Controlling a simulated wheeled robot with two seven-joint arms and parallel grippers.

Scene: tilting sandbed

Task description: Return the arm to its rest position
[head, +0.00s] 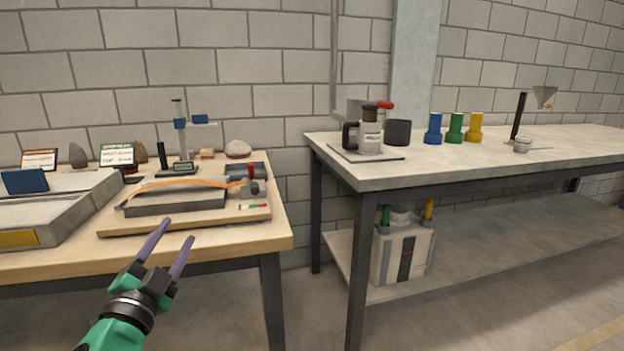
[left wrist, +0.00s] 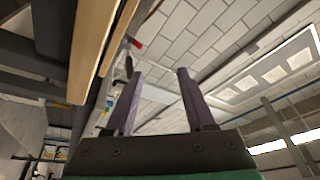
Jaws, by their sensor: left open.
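My left gripper (head: 168,245) comes in from the lower left of the head view on a green arm. Its two purple-grey fingers are apart and nothing is between them. It is in front of the wooden table's front edge (head: 215,248), and the fingertips overlap that edge in the picture. In the left wrist view the open fingers (left wrist: 165,100) point at the block wall, with the table's edge (left wrist: 90,50) running along the left. My right gripper is in neither view.
A second bench (head: 350,165) stands right, with coloured cylinders (head: 455,130). A white box (head: 395,260) sits on its lower shelf. Floor between the tables is clear.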

